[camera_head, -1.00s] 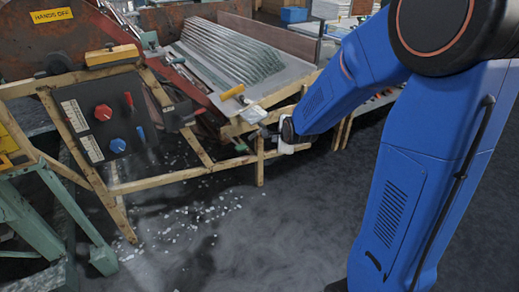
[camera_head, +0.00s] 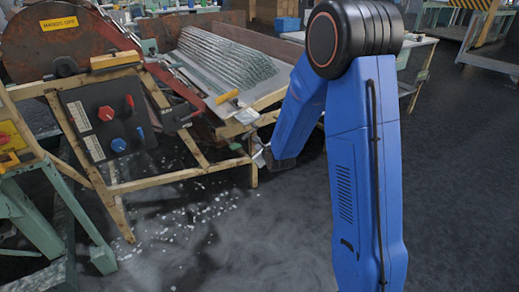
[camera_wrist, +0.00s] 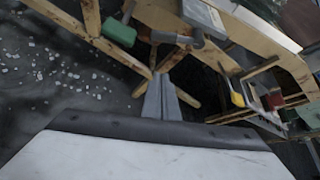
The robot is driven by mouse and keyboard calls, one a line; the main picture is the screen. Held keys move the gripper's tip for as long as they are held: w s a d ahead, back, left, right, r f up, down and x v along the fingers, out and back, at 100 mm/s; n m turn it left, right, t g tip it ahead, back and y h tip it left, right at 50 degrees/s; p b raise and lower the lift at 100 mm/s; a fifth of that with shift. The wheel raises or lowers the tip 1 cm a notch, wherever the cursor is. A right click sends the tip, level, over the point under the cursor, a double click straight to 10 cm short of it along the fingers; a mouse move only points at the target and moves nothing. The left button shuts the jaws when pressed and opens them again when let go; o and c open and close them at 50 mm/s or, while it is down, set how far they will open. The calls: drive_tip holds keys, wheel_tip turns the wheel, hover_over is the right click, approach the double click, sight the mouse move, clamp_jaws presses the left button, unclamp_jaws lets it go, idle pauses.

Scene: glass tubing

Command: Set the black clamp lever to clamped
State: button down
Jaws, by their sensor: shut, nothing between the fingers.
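I cannot clearly pick out the black clamp lever in either view. A small dark fitting (camera_head: 178,117) sits on the wooden frame beside the control panel; I cannot tell whether it is the lever. In the wrist view, my gripper (camera_wrist: 168,98) is shut and empty, its grey fingers together in front of a wooden leg of the frame. A grey bar-like fitting (camera_wrist: 178,40) lies beyond the fingertips, next to a green block (camera_wrist: 118,32). In the head view, my blue arm hides most of the gripper, low beside the right end of the frame.
The wooden frame (camera_head: 180,178) carries a black panel (camera_head: 107,118) with red and blue controls. A sloped tray (camera_head: 215,75) holds glass tubes, with a yellow-handled tool (camera_head: 228,97) at its lower edge. White fragments litter the floor (camera_head: 200,250), which is otherwise open in front.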

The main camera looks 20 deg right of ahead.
drive_tip(key=w+a, duration=0.2)
drive_tip(key=w, duration=0.3)
drive_tip(key=shift+w+r, duration=0.35)
drive_tip(key=shift+w, duration=0.05)
drive_tip(key=shift+a, duration=0.2)
idle(0.3)
